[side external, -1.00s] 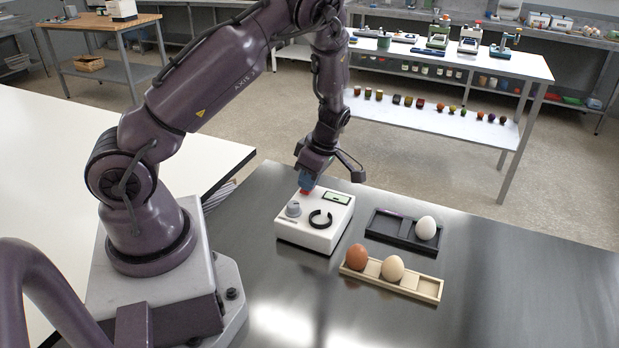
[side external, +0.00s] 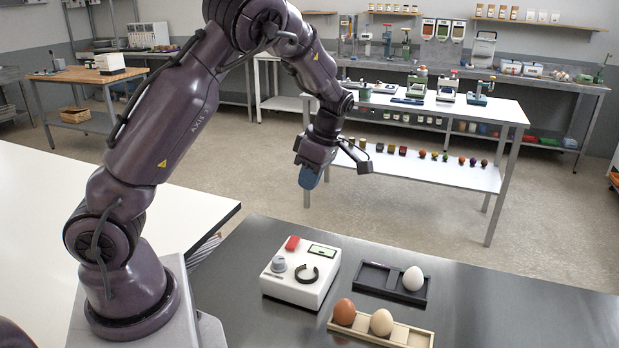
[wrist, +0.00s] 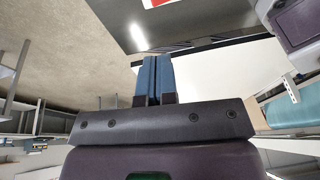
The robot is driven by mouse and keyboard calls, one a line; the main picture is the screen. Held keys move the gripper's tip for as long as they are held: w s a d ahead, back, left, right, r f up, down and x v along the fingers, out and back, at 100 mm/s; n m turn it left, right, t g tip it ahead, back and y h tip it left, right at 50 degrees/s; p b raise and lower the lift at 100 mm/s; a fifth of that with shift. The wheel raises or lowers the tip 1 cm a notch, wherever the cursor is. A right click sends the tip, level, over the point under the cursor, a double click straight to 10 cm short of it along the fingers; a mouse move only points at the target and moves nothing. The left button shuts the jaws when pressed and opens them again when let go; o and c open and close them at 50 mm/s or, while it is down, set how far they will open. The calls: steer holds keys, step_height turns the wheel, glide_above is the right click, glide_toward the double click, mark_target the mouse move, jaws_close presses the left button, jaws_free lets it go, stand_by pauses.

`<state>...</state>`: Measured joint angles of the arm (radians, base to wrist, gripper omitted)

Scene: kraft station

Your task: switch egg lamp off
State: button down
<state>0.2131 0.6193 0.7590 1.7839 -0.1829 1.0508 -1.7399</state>
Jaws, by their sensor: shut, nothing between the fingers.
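The egg lamp (side external: 299,273) is a white box on the dark metal table, with a red switch (side external: 292,243) at its back left, a grey knob (side external: 279,264), a black ring (side external: 306,274) and a small green display (side external: 322,251) on top. No egg sits on the ring. I cannot tell from the display whether the lamp is lit. My gripper (side external: 309,178) is raised well above and behind the lamp, apart from it. In the wrist view its blue fingers (wrist: 154,75) are together and empty.
A black tray (side external: 378,291) holds a white egg (side external: 413,279) at its right. A wooden tray (side external: 412,337) in front holds a brown egg (side external: 344,312) and a cream egg (side external: 381,322). The metal table is clear to the right.

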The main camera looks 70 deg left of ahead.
mark_target(293, 239)
steer(key=shift+r, duration=0.1)
steer(key=shift+s+d+r+t+y, duration=0.2)
steer(key=shift+s+d+t+y, duration=0.15)
steer(key=shift+s+d, duration=0.2)
steer(key=shift+s+d+r+t+y, duration=0.15)
steer(key=shift+s+d+t+y, duration=0.1)
steer(key=shift+s+d+t, duration=0.25)
steer(key=shift+w+d, duration=0.1)
steer(key=shift+g, duration=0.25)
steer(key=x, duration=0.8)
steer(key=w+x, duration=0.1)
steer(key=x, duration=0.4)
steer(key=shift+d+f, duration=0.1)
steer(key=shift+d, duration=0.1)
steer(key=shift+f, duration=0.5)
